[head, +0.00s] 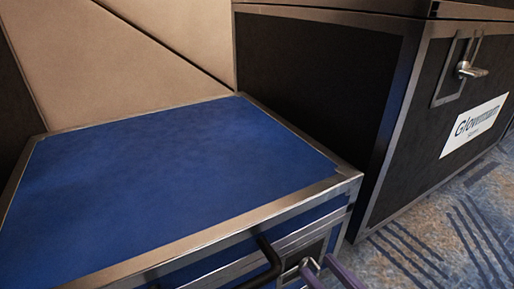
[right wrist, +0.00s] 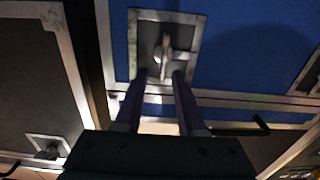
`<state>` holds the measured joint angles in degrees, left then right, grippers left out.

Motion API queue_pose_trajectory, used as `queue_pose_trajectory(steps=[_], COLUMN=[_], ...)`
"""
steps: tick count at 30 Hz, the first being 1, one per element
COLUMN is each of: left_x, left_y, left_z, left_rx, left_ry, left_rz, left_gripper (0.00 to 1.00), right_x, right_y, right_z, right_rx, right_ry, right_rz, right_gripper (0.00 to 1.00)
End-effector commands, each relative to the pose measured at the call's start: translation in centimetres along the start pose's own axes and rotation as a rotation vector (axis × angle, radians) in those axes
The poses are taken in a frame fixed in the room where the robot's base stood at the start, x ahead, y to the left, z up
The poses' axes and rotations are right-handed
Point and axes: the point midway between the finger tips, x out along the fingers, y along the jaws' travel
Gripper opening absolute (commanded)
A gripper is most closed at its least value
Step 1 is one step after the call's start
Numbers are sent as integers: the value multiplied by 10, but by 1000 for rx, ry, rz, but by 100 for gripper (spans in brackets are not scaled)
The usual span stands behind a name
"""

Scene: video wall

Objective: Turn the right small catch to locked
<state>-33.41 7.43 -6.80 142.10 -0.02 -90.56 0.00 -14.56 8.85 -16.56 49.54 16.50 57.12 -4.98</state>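The right small catch is a metal turn-knob on a grey recessed plate on the blue case's front. In the right wrist view the catch (right wrist: 163,53) shows with its plate around it. In the head view the catch (head: 291,263) is low in the picture, partly hidden by my fingers. My right gripper (head: 322,262) reaches up to it from below. In the right wrist view my right gripper (right wrist: 161,76) has its two purple fingers apart, one on each side of the knob. I cannot tell whether they touch it. My left gripper is not in view.
The blue case (head: 170,165) has metal edges and a clear top. A black bar handle (head: 266,262) stands out beside the catch. A black case (head: 310,75) with a larger latch (head: 468,69) stands to the right. Patterned carpet (head: 440,235) lies in front of it.

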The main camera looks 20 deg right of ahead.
Motion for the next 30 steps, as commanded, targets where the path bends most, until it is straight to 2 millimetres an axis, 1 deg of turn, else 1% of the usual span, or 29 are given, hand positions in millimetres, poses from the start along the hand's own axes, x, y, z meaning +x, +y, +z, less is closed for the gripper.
queue_pose_trajectory(steps=[1,4,12,14,21,23,30], left_x=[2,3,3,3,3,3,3], left_y=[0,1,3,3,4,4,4], left_z=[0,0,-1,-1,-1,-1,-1], left_rx=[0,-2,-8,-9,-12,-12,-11], left_ry=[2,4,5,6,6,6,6], left_rz=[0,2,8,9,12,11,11], left_gripper=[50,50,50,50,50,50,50], right_x=[6,11,13,13,13,13,13], right_y=[0,0,0,0,0,0,0], right_z=[1,1,0,0,0,0,0], right_rx=[0,0,0,0,0,1,0], right_ry=[3,0,-1,-1,-1,-1,-2], right_rz=[0,0,0,0,0,0,-1], right_gripper=[39,39,39,33,6,0,0])
